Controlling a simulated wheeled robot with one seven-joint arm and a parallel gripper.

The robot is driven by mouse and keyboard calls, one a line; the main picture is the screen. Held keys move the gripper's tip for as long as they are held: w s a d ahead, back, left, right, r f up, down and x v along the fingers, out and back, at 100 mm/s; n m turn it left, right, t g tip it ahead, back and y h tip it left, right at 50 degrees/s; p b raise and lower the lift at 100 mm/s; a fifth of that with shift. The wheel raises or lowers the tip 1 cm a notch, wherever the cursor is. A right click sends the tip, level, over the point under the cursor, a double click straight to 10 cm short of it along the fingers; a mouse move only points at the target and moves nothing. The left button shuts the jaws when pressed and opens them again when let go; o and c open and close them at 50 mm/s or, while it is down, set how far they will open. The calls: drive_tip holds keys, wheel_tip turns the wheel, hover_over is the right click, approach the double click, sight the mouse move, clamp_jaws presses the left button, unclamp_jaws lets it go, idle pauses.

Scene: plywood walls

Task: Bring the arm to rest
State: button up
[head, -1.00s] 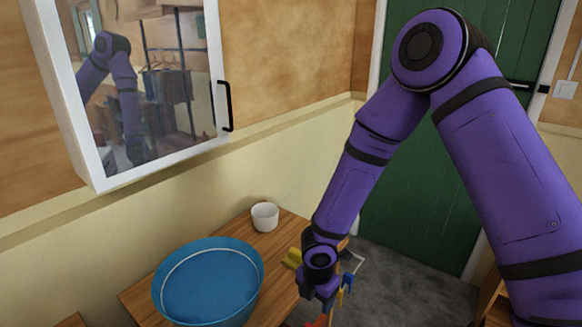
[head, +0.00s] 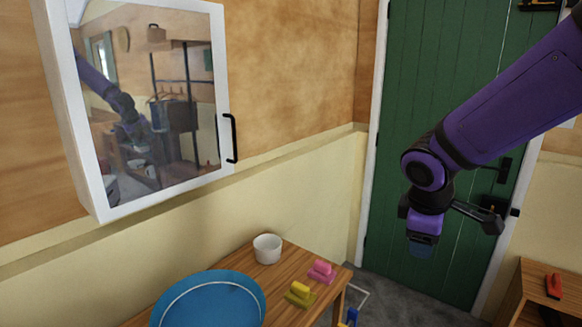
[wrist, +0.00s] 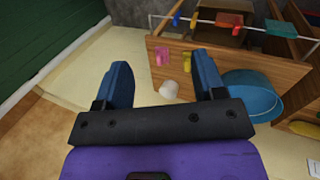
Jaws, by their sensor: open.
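My purple arm reaches in from the right in the head view, with its forearm sloping down to the wrist. My gripper (head: 424,246) hangs in front of the green door, to the right of the table and above its level. In the wrist view my gripper (wrist: 163,76) has its two blue fingers wide apart. Nothing is held between them.
The wooden table (head: 262,289) bears a blue basin (head: 210,303), a white cup (head: 267,249), a yellow block-like piece (head: 299,294) and a pink one (head: 321,271). A mirrored cabinet (head: 148,100) hangs at left. A low wooden unit (head: 522,307) stands at right.

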drive_tip(key=s+d+r+m+t+y, duration=0.1)
drive_tip(key=s+d+r+m, duration=0.1)
drive_tip(key=s+r+m, duration=0.3)
drive_tip(key=s+d+r+m+t+y, duration=0.1)
drive_tip(key=s+d+r+m, duration=0.2)
drive_tip(key=s, duration=0.9)
wheel_tip(320, 180, up, 4)
drive_tip(key=m, duration=0.3)
drive_tip(key=shift+s+d+f+m+y, duration=0.15)
drive_tip(key=shift+s+f+m+y, duration=0.05)
drive_tip(key=shift+f+m+y, duration=0.1)
